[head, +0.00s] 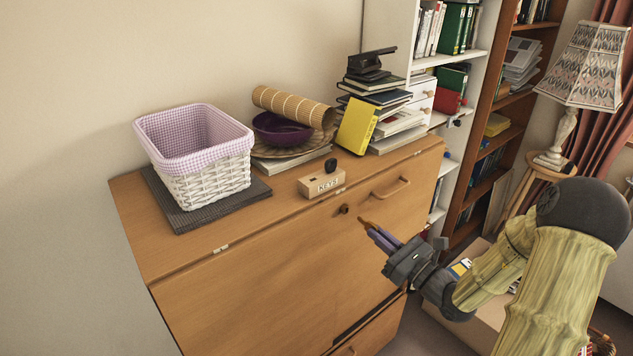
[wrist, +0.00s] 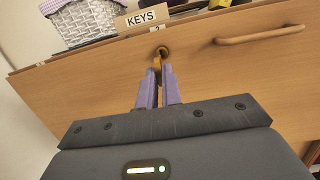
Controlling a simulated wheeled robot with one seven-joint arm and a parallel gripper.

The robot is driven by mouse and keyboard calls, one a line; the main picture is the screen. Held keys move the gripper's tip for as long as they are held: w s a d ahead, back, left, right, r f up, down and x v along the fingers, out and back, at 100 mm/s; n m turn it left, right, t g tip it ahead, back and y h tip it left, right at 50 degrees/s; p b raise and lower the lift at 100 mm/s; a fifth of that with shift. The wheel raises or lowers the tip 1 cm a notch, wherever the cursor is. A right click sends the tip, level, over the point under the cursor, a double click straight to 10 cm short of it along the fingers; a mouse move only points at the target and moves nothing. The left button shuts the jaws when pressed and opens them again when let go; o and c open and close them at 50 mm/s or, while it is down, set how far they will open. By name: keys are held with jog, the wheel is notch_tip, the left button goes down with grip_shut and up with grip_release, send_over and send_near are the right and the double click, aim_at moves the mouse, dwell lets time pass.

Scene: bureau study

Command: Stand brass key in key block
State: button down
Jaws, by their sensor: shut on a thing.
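My gripper (head: 371,230) is shut on the brass key (head: 364,221), in front of the bureau's front panel. In the wrist view the purple fingers (wrist: 158,78) pinch the key (wrist: 157,64), whose end overlaps the round lock (wrist: 162,51). In the head view a small gap shows between the key and the lock (head: 343,209). The key block (head: 322,185), a small wooden block labelled KEYS, sits on the bureau top near the front edge. The block also shows in the wrist view (wrist: 140,19).
The bureau (head: 270,270) has a bar handle (head: 391,187) right of the lock. A white basket (head: 205,180) stands left of the block, and a purple bowl (head: 281,130) behind it. Books, including a yellow one (head: 356,126), stand at the back right.

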jog(key=shift+f, duration=0.1)
jog(key=s+d+f+m+t+h, duration=0.2)
jog(key=f+m+h, duration=0.2)
jog(key=f, duration=1.1)
jog(key=s+d+f+m+t+h, duration=0.2)
jog(key=f+h, duration=0.6)
jog(key=f, duration=0.8)
jog(key=shift+d+f+m+t+h, duration=0.15)
jog(key=shift+d+m+t+h, duration=0.2)
jog(key=shift+d+m, duration=0.4)
jog(key=shift+a, duration=0.1)
